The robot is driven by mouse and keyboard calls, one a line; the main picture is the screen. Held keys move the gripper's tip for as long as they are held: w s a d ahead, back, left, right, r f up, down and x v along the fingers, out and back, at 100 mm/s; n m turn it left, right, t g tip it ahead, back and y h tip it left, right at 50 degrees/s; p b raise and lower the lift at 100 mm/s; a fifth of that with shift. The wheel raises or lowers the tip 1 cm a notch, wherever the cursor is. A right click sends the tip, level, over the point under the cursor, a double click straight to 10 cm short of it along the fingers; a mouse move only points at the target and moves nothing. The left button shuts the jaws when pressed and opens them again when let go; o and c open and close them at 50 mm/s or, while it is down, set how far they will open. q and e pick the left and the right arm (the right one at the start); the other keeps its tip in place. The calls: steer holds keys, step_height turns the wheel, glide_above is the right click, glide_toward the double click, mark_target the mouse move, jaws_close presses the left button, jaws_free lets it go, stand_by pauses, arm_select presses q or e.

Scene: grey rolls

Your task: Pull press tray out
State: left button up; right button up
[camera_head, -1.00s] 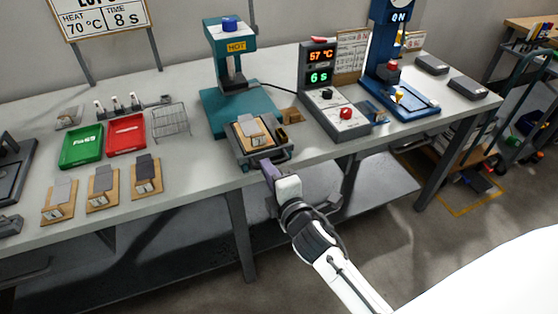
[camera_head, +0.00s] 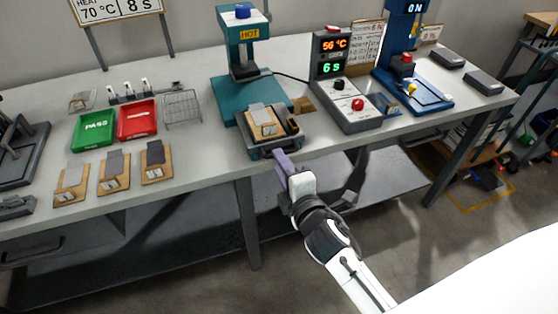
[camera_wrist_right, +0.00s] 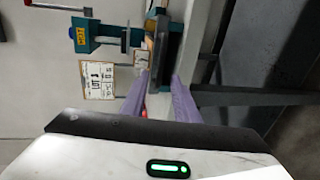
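The press is a teal machine (camera_head: 240,40) with a HOT label on the table. Its dark press tray (camera_head: 265,153) sticks out at the front of the teal base, with a tan board (camera_head: 272,131) and a grey piece on it. My right gripper (camera_head: 281,156), with purple fingers, is at the tray's front edge. In the right wrist view my right gripper (camera_wrist_right: 160,76) has its fingers apart, with the tray end just beyond the tips. I cannot tell whether they touch it. My left gripper is not in view.
A control box (camera_head: 347,100) reads 56 °C and 6 s. A green PASS tray (camera_head: 94,130), a red tray (camera_head: 137,121), a wire rack (camera_head: 182,108) and three tan boards (camera_head: 115,174) stand left. A blue machine (camera_head: 407,70) stands right. Floor shows below the table's front edge.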

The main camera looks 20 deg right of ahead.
steer(key=v, duration=0.8)
steer(key=shift+s, duration=0.25)
steer(key=shift+a, duration=0.1)
steer(key=s+a+f+m+g+y, duration=0.1)
steer(key=s+f+m+g, duration=0.2)
steer(key=s+f+m, duration=0.4)
steer(key=s+a+f+m+g+y, duration=0.2)
steer(key=s+f+m+g, duration=0.2)
steer(key=s+f+m, duration=0.4)
step_height(320, 180, down, 7)
steer(key=shift+s+a+r, duration=0.15)
steer(key=shift+s+a, duration=0.15)
